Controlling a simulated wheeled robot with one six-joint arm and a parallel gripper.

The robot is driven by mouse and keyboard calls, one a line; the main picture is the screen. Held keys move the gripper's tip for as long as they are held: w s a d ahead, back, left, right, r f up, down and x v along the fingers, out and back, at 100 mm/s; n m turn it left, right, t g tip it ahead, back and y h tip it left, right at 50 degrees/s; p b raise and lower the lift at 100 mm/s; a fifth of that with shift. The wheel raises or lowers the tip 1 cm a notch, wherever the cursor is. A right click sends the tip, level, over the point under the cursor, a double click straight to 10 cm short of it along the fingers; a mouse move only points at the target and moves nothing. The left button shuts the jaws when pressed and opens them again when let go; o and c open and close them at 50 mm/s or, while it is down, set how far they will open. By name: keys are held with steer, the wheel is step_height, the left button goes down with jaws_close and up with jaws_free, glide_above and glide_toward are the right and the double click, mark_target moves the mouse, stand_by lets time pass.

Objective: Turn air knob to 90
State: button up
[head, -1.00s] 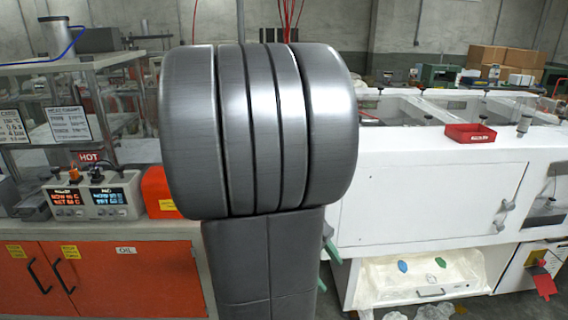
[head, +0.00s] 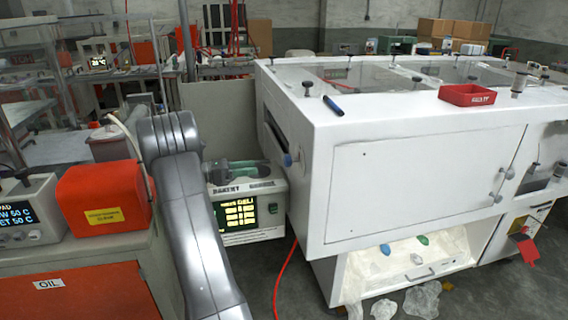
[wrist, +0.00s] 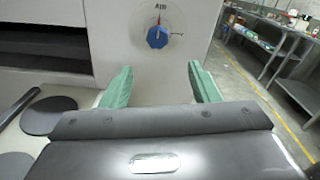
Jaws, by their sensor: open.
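The blue air knob (wrist: 157,37) is on a pale panel in the wrist view, under a short dark label. A thin red mark points up from it, and small scale marks sit around it, too small to read. In the head view, the blue knob (head: 287,160) is on the left end of the white cabinet (head: 420,185). My gripper (wrist: 160,67) has two green fingers spread apart with nothing between them. The knob lies ahead of the gap, apart from the fingers. In the head view my arm partly hides the gripper.
A dark slot (wrist: 45,45) is left of the knob in the wrist view. A display unit (head: 255,210) stands below the gripper area in the head view. A red hose (head: 284,275) crosses the floor.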

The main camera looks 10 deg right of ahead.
mark_target(285, 162)
steer(key=d, duration=0.4)
steer(key=d+p, duration=0.1)
steer(key=d, duration=0.8)
steer(key=shift+w+d, duration=0.3)
steer(key=shift+w, duration=0.1)
steer(key=c, duration=1)
